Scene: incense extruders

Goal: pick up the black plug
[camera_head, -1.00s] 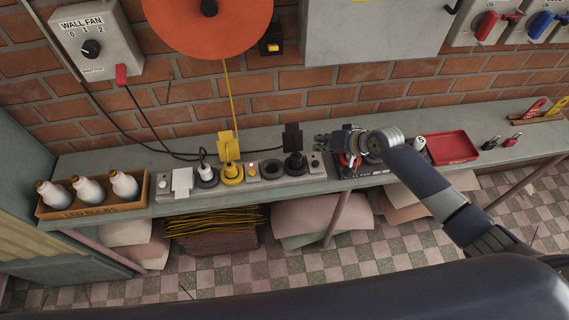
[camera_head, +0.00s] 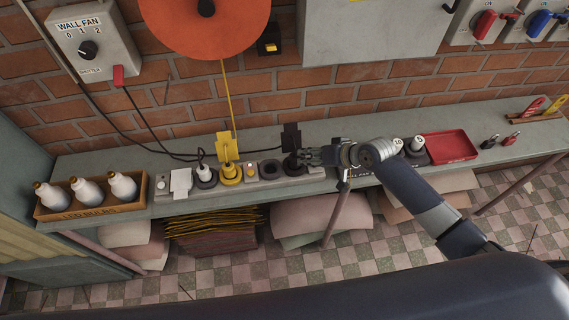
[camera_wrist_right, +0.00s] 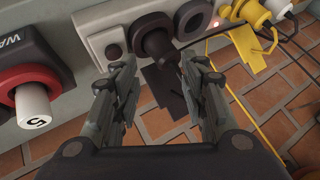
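The black plug (camera_head: 291,158) sits in a socket of the grey power strip (camera_head: 262,184) on the shelf, with a black tag standing up behind it. In the right wrist view the black plug (camera_wrist_right: 156,42) is ahead of and between the open fingers, its dark tag and cable hanging toward the gripper. My right gripper (camera_head: 306,156) is right beside the plug, coming from the right; the fingers (camera_wrist_right: 158,88) are apart and do not visibly close on it. My left gripper is not in view.
A yellow plug (camera_head: 230,172) and a white plug (camera_head: 204,172) sit left along the strip. A red tray (camera_head: 450,147) and a bulb box (camera_head: 92,203) flank the shelf.

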